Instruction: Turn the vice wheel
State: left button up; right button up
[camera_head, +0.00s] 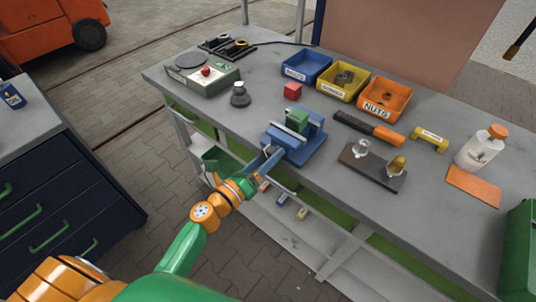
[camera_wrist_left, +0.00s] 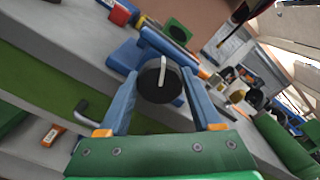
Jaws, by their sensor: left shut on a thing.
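The blue vice (camera_head: 296,140) sits at the front edge of the grey workbench, with a green block (camera_head: 297,120) in its jaws. In the left wrist view the vice wheel (camera_wrist_left: 153,88) is a dark round disc with a pale bar across its face, facing my camera. My left gripper (camera_head: 271,157) reaches up to the front of the vice. Its two blue fingers (camera_wrist_left: 160,74) stand on either side of the wheel and are shut on it. In the head view the gripper hides the wheel. My right gripper is not in view.
Blue, yellow and orange bins (camera_head: 385,98) stand behind the vice. A dark block with two knobs (camera_head: 373,178), an orange-handled tool (camera_head: 385,134) and a white bottle (camera_head: 482,148) lie to the right. A green box with a red button (camera_head: 203,76) is on the left.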

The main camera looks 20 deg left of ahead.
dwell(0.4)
pick_arm(q)
jog(key=o, duration=1.4)
jog(key=b+v, duration=0.1)
jog(key=v, duration=0.6)
